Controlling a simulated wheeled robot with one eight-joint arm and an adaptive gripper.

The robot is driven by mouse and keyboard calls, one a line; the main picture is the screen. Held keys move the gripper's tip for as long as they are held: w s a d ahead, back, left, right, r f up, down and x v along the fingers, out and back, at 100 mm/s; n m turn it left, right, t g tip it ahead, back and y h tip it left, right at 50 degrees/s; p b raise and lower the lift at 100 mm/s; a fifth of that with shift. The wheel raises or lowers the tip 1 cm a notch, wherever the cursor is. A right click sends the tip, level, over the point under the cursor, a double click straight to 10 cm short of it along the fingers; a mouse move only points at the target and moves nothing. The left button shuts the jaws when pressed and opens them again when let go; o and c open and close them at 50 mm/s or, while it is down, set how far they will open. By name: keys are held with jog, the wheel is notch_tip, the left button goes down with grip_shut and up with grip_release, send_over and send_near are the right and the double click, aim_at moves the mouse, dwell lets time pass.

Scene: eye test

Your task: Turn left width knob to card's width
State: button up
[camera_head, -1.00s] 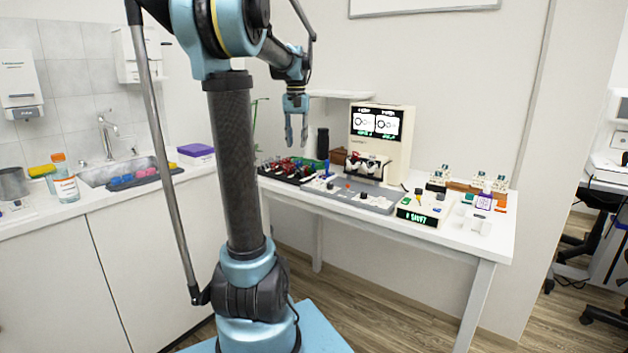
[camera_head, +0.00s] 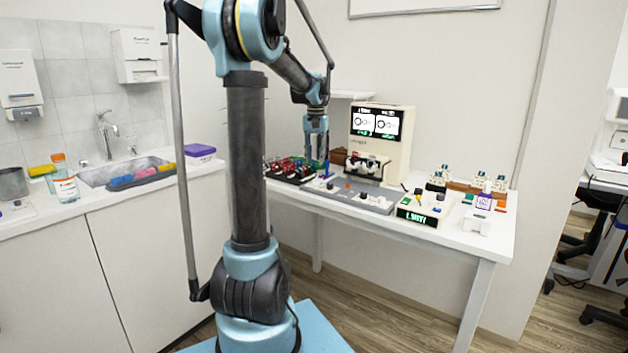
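My gripper (camera_head: 316,160) points down over the left end of the grey control panel (camera_head: 375,204). Its two fingers look apart, with nothing clearly between them. Whether they touch a knob is too small to tell. Small dark knobs (camera_head: 363,195) and a red button (camera_head: 347,186) sit on the panel. The panel's left end is partly behind the fingers. The cream machine (camera_head: 394,150) behind the panel has a screen (camera_head: 376,123) with two ring-shaped figures. The card and its width cannot be made out.
A dark rack of red items (camera_head: 285,170) stands left of the gripper, close to it. A box with a green display (camera_head: 417,217) is on the right of the white table (camera_head: 455,240). Small bottles and blocks stand at the table's right end.

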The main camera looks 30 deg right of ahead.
aim_at(315, 183)
notch_tip(315, 183, down, 9)
jog(key=shift+r, duration=0.1)
dwell(0.3)
jog(key=shift+c, duration=0.6)
grip_shut()
